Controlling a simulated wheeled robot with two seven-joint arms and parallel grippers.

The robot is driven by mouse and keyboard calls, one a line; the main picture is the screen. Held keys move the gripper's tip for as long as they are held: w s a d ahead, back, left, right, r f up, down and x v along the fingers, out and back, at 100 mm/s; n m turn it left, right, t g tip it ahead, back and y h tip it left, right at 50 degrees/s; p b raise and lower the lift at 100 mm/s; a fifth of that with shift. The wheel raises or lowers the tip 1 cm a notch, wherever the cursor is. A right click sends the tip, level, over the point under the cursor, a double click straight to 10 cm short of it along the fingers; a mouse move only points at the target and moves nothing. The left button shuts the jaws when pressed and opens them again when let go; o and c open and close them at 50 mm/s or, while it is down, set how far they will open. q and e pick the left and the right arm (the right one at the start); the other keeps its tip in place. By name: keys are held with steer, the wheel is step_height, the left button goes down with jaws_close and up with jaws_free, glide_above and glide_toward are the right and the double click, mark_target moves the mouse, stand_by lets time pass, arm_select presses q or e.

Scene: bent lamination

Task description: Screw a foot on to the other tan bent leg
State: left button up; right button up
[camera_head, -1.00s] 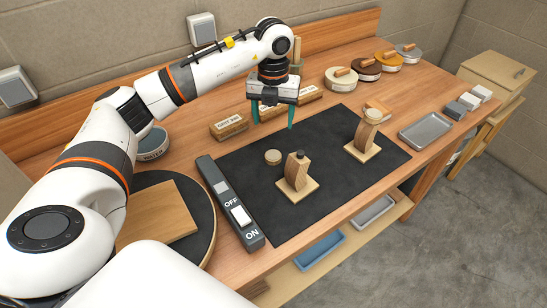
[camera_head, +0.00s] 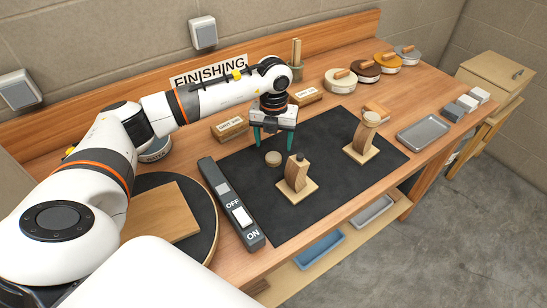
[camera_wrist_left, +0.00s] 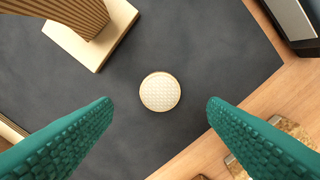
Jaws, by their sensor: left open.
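A round tan foot (camera_head: 273,158) with a pale textured top lies on the black mat (camera_head: 325,205). It also shows in the left wrist view (camera_wrist_left: 160,92), centred between my fingers. My left gripper (camera_head: 274,140) is open and empty, pointing down above the foot. One tan bent leg (camera_head: 297,175) stands on a square base left of the mat's middle, with a dark stud on its top. The other tan bent leg (camera_head: 362,138) stands on a square base at the right, with a round foot (camera_head: 373,118) on its top. My right gripper is not in view.
A grey ON/OFF switch bar (camera_head: 232,205) lies along the mat's left edge. Labelled grit blocks (camera_head: 230,129) stand behind the mat. A metal tray (camera_head: 425,132) and several lidded tins (camera_head: 367,70) are at the right and back. The mat's front is clear.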

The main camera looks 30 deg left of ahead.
mark_target(273, 157)
arm_select(q)
steer(key=shift+f, duration=0.2)
step_height(273, 157, down, 4)
steer(key=shift+s+f+p, duration=0.1)
steer(key=shift+f+p, duration=0.15)
steer(key=shift+p, duration=0.85)
steer(key=shift+f, duration=0.15)
steer(key=c, duration=1.1)
